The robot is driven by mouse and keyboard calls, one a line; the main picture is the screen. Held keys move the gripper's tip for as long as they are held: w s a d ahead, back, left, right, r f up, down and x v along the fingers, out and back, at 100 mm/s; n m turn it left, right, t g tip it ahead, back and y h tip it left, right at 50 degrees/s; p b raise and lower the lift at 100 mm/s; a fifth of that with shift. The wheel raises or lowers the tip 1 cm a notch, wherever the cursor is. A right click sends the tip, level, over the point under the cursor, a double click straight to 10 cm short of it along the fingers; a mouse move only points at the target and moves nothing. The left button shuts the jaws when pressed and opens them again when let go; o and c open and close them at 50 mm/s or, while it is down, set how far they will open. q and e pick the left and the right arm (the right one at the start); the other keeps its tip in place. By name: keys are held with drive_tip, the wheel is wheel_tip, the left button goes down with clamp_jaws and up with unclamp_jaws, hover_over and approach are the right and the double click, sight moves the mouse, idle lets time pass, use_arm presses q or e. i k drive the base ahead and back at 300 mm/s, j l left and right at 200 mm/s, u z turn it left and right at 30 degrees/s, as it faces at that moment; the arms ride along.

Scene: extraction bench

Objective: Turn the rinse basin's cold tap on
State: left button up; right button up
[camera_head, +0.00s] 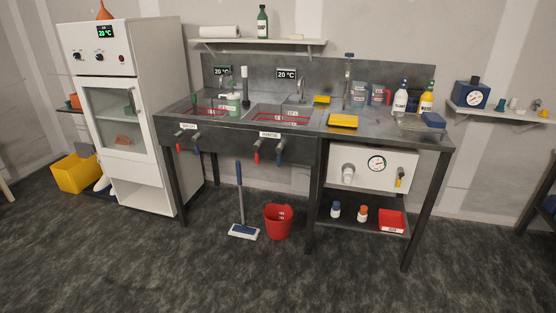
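Two basins are set in the grey bench. The left basin (208,108) and the right basin (280,115) each have a small front label, too small to read surely, so I cannot tell which is the rinse basin. Below the left label hang a red-handled tap (178,147) and a blue-handled tap (196,149). Below the right label hang another red-handled tap (257,157) and blue-handled tap (279,158). All handles appear to point down. A spout (301,88) rises behind the right basin; no water flow is discernible. Neither of my grippers is in view.
A red bucket (278,222) and a blue-handled floor brush (241,205) stand on the floor below the bench. A white cabinet (172,110) stands left of it. The bench's right shelf holds small bottles. The floor in front is clear.

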sight(280, 147)
drive_tip(key=i+j+z, duration=0.35)
drive_tip(key=i+j, duration=1.05)
drive_tip(key=i, duration=0.1)
